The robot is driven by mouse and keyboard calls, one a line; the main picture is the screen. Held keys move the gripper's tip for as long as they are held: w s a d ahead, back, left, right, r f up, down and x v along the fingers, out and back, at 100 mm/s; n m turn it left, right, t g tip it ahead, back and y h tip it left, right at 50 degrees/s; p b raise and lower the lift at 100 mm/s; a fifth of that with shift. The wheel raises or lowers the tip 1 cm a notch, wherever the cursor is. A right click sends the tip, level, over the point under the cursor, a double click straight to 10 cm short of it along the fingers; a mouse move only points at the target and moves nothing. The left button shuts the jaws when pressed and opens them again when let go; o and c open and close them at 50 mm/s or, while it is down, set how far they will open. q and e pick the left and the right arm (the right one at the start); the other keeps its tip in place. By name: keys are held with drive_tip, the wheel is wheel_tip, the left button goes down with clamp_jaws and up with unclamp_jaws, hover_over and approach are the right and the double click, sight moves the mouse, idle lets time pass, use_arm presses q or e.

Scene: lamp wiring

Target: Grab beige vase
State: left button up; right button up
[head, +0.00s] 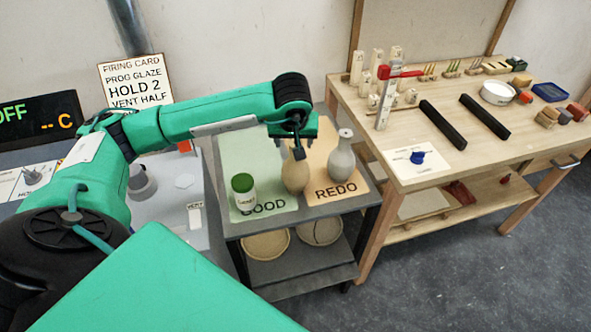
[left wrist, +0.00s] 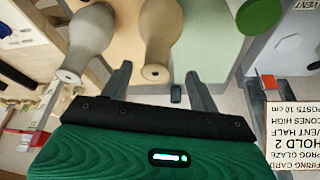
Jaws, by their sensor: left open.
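The beige vase (head: 295,176) stands upright on the small cart, near the border between the green GOOD mat and the orange REDO mat. My left gripper (head: 293,145) is open above it, pointing down, and partly hides its neck. In the left wrist view the beige vase (left wrist: 157,40) shows with its mouth between and beyond the two open fingers (left wrist: 157,82). I cannot tell whether the fingers touch it. A grey vase (head: 341,157) stands to its right on the REDO mat. It also shows in the left wrist view (left wrist: 88,40). My right gripper is not in view.
A jar with a green lid (head: 243,190) stands on the GOOD mat (head: 232,155), left of the beige vase. The REDO mat (head: 335,190) has free room at its front. A wooden workbench (head: 450,165) with tools and blocks stands at the right.

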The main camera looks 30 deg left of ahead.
sight(296, 168)
use_arm(q)
drive_tip(key=shift+x, duration=0.75)
drive_tip(key=p+x, duration=0.1)
drive_tip(key=x, duration=0.1)
drive_tip(key=p+x, duration=0.1)
drive_tip(key=x, duration=0.2)
drive_tip(key=shift+w+r, duration=0.2)
drive_tip(key=shift+w, duration=0.15)
drive_tip(key=shift+f, duration=0.25)
drive_tip(key=shift+w+r, duration=0.1)
clamp_jaws()
